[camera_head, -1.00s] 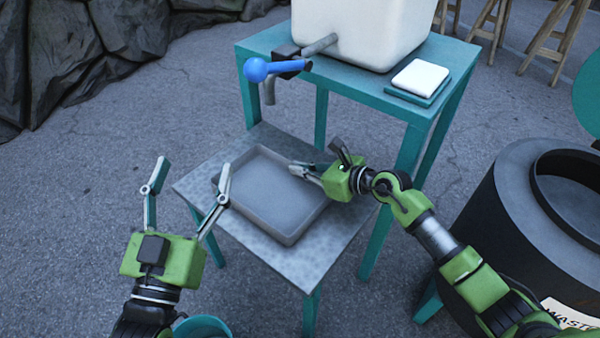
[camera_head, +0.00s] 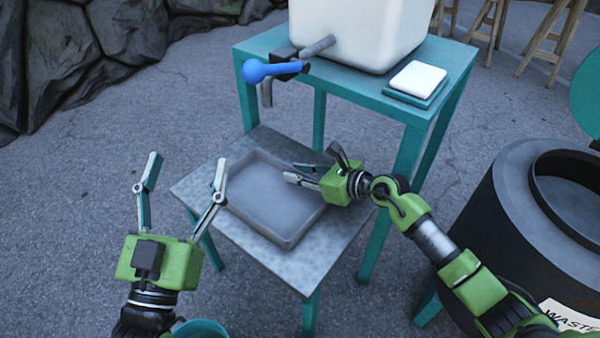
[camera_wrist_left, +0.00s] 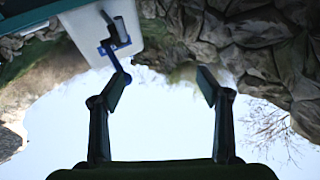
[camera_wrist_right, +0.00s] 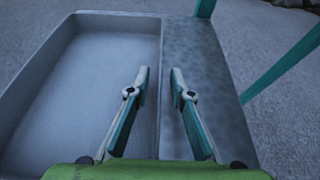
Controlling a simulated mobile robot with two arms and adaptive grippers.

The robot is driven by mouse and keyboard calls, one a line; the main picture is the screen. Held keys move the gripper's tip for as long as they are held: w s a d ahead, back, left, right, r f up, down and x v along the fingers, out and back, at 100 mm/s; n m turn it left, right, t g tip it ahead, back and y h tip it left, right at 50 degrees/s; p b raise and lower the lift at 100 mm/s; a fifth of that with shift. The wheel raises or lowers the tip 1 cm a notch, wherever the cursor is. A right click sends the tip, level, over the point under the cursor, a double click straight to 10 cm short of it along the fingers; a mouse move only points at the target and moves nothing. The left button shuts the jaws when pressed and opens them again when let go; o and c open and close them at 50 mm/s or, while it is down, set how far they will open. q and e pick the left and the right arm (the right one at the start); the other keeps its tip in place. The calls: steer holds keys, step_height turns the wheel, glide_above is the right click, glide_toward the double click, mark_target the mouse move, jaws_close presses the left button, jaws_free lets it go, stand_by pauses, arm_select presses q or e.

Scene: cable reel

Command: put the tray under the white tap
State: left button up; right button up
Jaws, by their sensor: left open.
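The tray (camera_head: 290,238) is grey, shallow and rectangular, and lies flat on a low grey-topped stand (camera_head: 195,185). The tap (camera_head: 266,92) has a grey spout and a blue handle, and sticks out from a white tank (camera_head: 355,30) above and behind the stand. My right gripper (camera_head: 289,172) is at the tray's right side. In the right wrist view its fingers (camera_wrist_right: 160,75) are apart, one on each side of the tray's wall; contact cannot be told. My left gripper (camera_head: 187,160) is wide open and empty, left of the tray; its fingers (camera_wrist_left: 160,85) also show in the left wrist view.
The tank stands on a taller teal table (camera_head: 340,85), with a white block on a teal pad (camera_head: 418,78) beside it. A dark waste bin (camera_head: 510,220) is close to my right arm. Rocks (camera_head: 80,60) lie far left. Open ground lies left of the stand.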

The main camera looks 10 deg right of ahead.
steer(key=shift+r, duration=0.1)
